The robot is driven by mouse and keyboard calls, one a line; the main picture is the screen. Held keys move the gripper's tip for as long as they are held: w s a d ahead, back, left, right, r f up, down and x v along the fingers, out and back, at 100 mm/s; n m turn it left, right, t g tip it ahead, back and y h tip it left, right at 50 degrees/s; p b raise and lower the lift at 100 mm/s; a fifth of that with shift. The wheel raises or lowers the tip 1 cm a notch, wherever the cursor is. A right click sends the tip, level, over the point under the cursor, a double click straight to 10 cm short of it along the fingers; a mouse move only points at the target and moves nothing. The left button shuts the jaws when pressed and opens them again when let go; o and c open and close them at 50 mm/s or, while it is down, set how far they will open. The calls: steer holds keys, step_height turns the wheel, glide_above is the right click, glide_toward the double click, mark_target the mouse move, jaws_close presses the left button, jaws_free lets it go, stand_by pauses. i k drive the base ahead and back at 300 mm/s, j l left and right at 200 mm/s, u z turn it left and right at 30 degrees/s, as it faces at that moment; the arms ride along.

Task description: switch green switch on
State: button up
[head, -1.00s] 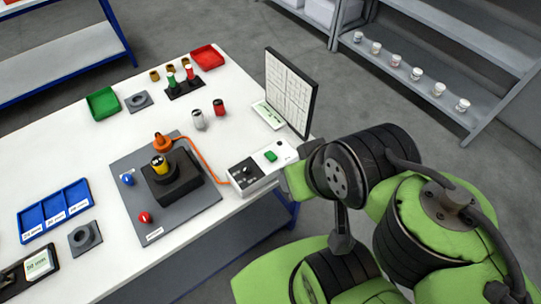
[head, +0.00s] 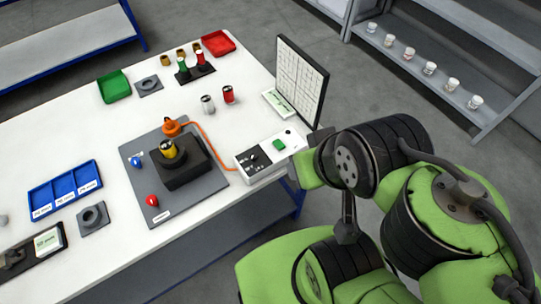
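The green switch (head: 279,145) sits on a white control box (head: 262,170) at the right edge of the white table. The box also has a dark panel at its left end, and an orange cable runs from it to the grey plate. Whether the switch is on or off cannot be told at this size. My green and black arm fills the lower right, and one of its links stands close to the right of the box. My gripper cannot be made out in this view.
A grey plate (head: 205,189) carries a black block with a yellow cylinder, plus blue and red knobs. Blue trays (head: 64,190), a green tray (head: 114,86) and a red tray (head: 218,43) lie on the table. A shelf (head: 459,60) holds several cups.

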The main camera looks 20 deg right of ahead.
mark_target(278, 144)
steer(key=l+u, duration=0.2)
steer(key=u, duration=0.25)
steer(key=l+u, duration=0.2)
steer(key=u, duration=0.25)
steer(key=l+u, duration=0.25)
steer(key=u, duration=0.2)
steer(key=l+u, duration=0.2)
steer(key=u, duration=0.25)
steer(key=l+u, duration=0.2)
steer(key=u, duration=0.25)
steer(key=k+l+u, duration=0.1)
steer(key=u, duration=0.4)
steer(key=k, duration=0.05)
